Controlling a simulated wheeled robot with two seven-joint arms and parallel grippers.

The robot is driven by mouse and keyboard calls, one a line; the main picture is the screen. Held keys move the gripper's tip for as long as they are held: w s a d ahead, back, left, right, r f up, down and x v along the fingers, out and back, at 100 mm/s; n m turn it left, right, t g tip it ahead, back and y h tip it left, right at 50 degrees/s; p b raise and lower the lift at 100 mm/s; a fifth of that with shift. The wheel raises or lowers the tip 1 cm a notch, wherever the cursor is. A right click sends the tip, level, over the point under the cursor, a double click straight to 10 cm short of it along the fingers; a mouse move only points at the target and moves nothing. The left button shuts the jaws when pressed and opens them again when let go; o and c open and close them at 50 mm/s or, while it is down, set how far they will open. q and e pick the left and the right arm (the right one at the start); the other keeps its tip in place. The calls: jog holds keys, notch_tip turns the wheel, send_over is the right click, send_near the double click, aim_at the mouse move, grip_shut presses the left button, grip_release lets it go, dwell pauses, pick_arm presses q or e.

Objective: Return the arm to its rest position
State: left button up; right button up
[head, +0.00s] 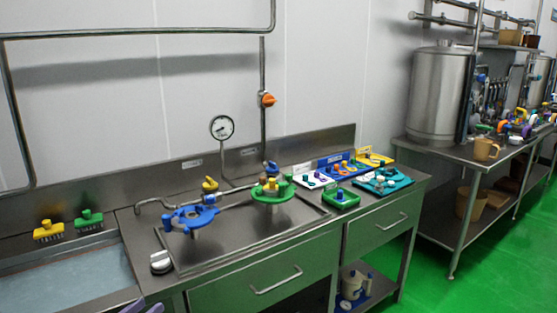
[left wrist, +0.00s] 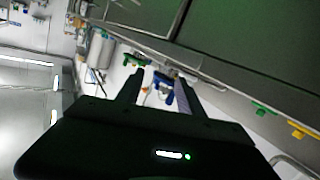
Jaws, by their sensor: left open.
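My left gripper (left wrist: 160,88) shows in the left wrist view with its two dark fingers apart and nothing held between them. A blue fitting and a green one lie beyond the fingertips in that view, apart from them. In the head view only purple tips of the left gripper (head: 142,308) show at the bottom edge, in front of the steel counter and near the sink. The rest of the left arm is hidden below the picture. My right gripper is in neither view.
The steel counter (head: 225,252) carries a blue fitting (head: 192,217), a green one (head: 272,190) and several small trays at its right. A water-filled sink (head: 65,280) with two brushes behind it is at left. A pipe with a gauge (head: 222,127) rises behind. Green floor is open at right.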

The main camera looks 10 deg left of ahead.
pick_arm(q)
jog(key=s+d+f+n+g+p, duration=0.1)
jog(key=d+f+g, duration=0.2)
jog(key=d+f, duration=0.55)
jog(key=s+d+f+n+g, duration=0.25)
jog(key=d+f, duration=0.35)
jog(key=f, duration=0.5)
jog(key=s+d+f+g, duration=0.5)
jog(key=s+d, duration=0.3)
jog(key=s, duration=0.3)
jog(key=s+d+f+g+p, duration=0.1)
jog(key=s+d+f+g, duration=0.3)
jog(key=s+d, duration=0.5)
notch_tip(320, 180, down, 2)
jog(key=shift+s+f+m+g+h, duration=0.25)
jog(key=shift+s+m+g+h, duration=0.15)
jog(key=shift+s, duration=0.6)
